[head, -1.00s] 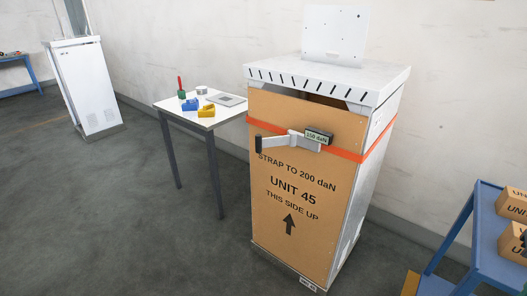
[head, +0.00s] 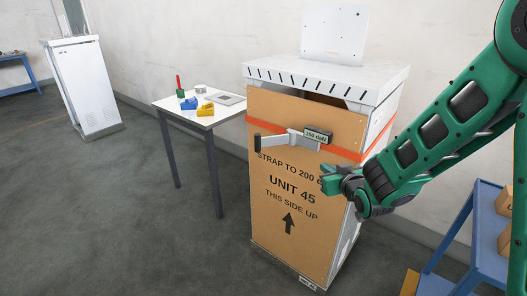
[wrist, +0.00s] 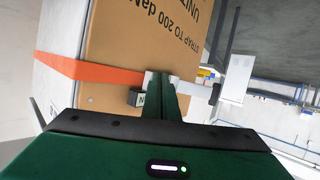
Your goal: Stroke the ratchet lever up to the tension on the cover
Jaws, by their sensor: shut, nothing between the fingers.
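The cardboard cover (head: 275,190) on the cabinet front reads "STRAP TO 200 daN" and "UNIT 45". An orange strap (head: 346,153) runs around it and also shows in the wrist view (wrist: 95,71). The grey ratchet lever (head: 278,142) sticks out to the left and ends in a black grip. A small display (head: 318,135) above the ratchet seems to read 150 daN. My gripper (head: 326,171) is shut and empty, just below and right of the ratchet. In the wrist view its fingers (wrist: 162,98) partly hide the ratchet; I cannot tell whether they touch it.
A blue cart (head: 485,235) with cardboard boxes is at the right. Another white cabinet (head: 85,85) stands far left. The floor in front is clear.

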